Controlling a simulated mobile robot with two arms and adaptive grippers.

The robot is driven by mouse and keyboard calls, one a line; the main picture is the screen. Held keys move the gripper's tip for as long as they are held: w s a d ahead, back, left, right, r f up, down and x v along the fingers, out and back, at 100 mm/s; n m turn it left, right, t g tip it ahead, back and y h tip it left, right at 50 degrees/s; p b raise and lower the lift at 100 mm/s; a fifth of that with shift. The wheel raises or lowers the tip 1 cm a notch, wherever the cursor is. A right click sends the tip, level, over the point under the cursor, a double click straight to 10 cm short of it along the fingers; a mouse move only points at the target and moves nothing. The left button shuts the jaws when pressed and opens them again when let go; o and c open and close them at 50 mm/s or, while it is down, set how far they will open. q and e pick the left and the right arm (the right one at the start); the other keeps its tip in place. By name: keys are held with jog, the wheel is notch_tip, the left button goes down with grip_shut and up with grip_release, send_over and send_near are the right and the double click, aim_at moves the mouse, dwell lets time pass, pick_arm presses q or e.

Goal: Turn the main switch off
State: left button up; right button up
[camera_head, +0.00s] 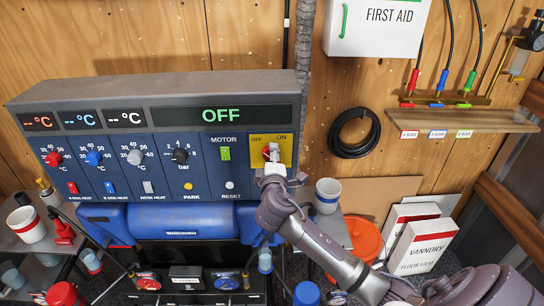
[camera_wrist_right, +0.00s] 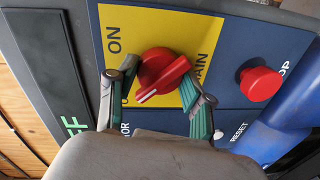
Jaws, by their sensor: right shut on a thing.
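The main switch (camera_wrist_right: 163,72) is a red rotary knob on a yellow plate (camera_head: 284,143) at the right end of the control panel (camera_head: 100,90). Its white-marked end points lower left in the wrist view, toward the OFF side of the plate. My right gripper (camera_head: 271,158) is at the knob. In the wrist view its fingers (camera_wrist_right: 158,85) stand on both sides of the knob, shut on it, and one finger covers part of the OFF label. The panel display (camera_head: 222,114) reads OFF in green. My left gripper is not in view.
A red push button (camera_wrist_right: 260,83) sits beside the switch in the wrist view. The panel carries several knobs and small buttons left of the switch. A blue machine (camera_head: 170,222) is below the panel. A mug (camera_head: 328,195) and an orange-red bucket (camera_head: 362,240) stand to the right.

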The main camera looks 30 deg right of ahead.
dwell(0.3)
jog(key=o, duration=1.2)
jog(key=shift+a, duration=0.1)
jog(key=v, duration=1.2)
jog(key=shift+f, duration=0.1)
